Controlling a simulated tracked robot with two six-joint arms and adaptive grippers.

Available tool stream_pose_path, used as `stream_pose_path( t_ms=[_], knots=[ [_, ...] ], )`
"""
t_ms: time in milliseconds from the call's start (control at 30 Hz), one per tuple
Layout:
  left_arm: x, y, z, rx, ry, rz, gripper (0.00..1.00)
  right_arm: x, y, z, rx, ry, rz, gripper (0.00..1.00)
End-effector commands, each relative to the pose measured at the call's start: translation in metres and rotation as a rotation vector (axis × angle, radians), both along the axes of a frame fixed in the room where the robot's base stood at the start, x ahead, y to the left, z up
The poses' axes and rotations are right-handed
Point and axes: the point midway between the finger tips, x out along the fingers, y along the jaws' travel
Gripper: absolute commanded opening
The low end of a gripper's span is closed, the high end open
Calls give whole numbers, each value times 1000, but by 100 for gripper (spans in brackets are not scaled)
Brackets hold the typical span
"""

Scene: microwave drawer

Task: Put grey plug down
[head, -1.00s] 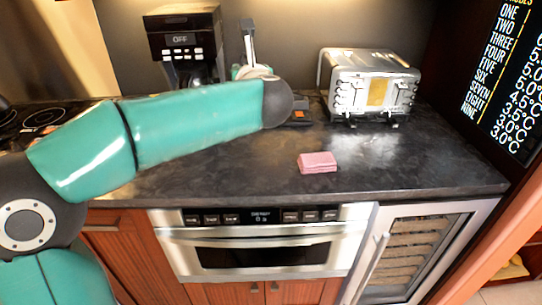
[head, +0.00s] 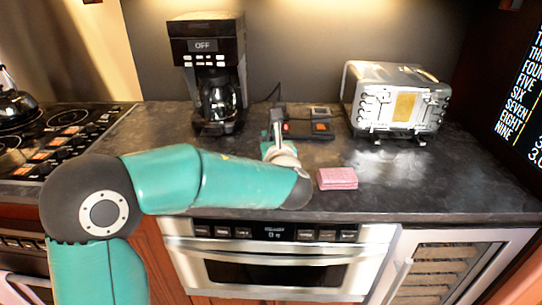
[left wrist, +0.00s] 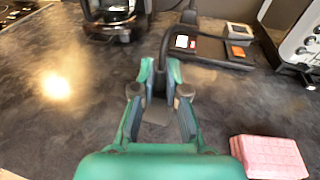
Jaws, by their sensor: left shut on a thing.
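My left gripper (head: 276,122) is low over the counter, to the right of the coffee maker. In the left wrist view my left gripper (left wrist: 160,72) has its two fingers closed around a dark grey thing, the grey plug (left wrist: 158,86). The fingers hide much of the plug. A dark cord-like strip runs up and away from beyond the fingertips. I cannot tell whether the plug touches the counter (head: 400,185). My right gripper is not in view.
A pink sponge (head: 337,178) lies right of my gripper. A black flat device (head: 307,131) lies just beyond it. The coffee maker (head: 207,70) stands behind left, the silver toaster oven (head: 396,98) behind right. Dark counter is free around the sponge.

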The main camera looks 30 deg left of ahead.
Motion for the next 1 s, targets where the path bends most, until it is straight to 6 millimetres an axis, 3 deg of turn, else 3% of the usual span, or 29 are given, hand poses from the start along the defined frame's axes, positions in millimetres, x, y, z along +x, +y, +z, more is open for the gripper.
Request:
stream_pose_path(
  t_ms=[300, 567, 600, 733, 1000],
  knots=[
    [0, 0, -38, 2, 3, -1, 0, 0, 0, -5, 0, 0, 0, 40],
    [0, -1, -44, -1, 1, -1, 0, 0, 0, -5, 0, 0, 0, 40],
    [0, -1, -44, -1, 2, -1, 14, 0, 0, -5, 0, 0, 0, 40],
    [0, -1, -44, 0, 1, -1, 35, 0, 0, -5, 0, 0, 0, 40],
    [0, -1, -43, 0, 0, -2, 38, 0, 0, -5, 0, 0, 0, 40]
  ],
)
